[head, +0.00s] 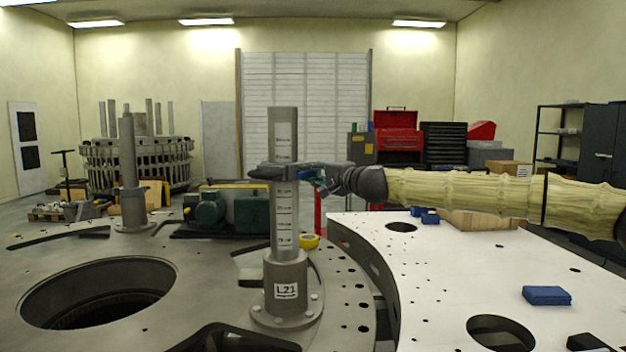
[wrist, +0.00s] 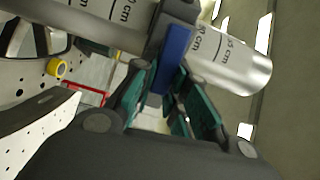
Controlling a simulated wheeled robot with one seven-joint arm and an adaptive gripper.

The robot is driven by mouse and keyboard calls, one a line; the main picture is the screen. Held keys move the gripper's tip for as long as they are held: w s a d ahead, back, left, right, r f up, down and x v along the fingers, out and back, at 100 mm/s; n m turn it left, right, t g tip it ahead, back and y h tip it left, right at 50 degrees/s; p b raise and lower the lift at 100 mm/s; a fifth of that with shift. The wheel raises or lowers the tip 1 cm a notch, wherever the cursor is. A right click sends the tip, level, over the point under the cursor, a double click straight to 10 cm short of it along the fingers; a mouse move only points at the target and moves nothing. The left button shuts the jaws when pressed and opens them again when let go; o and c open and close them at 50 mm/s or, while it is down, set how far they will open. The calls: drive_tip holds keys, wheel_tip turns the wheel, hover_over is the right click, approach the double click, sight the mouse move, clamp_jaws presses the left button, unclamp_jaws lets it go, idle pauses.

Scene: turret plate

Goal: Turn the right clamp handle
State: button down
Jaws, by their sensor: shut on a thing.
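A grey upright post (head: 285,225) labelled L21, with a cm scale on it, stands bolted to the turret plate. A dark clamp (head: 268,173) sits around its upper part. In the wrist view the post (wrist: 228,68) runs slantwise across the top, with a dark clamp body (wrist: 178,14) across it. A blue clamp handle (wrist: 177,45) sticks out from the clamp between my fingers. My gripper (head: 322,178) reaches in from the right beside the post. In the wrist view my gripper (wrist: 168,80) has its teal-padded fingers closed on the blue handle. The fingertips partly hide behind the handle.
A second, plain post (head: 129,180) stands on the left, behind a large round hole (head: 95,292). A white plate (head: 450,270) with holes and a blue block (head: 546,295) lies at the right. Yellow tape (head: 309,241) lies just behind the L21 post.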

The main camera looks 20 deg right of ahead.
drive_tip(key=shift+d+m+b, duration=0.1)
drive_tip(key=shift+m+b, duration=0.2)
drive_tip(key=shift+m, duration=0.2)
drive_tip(key=c, duration=1.4)
unclamp_jaws()
drive_tip(key=shift+f, duration=0.1)
drive_tip(key=shift+v, duration=6)
drive_tip(key=shift+f, duration=0.1)
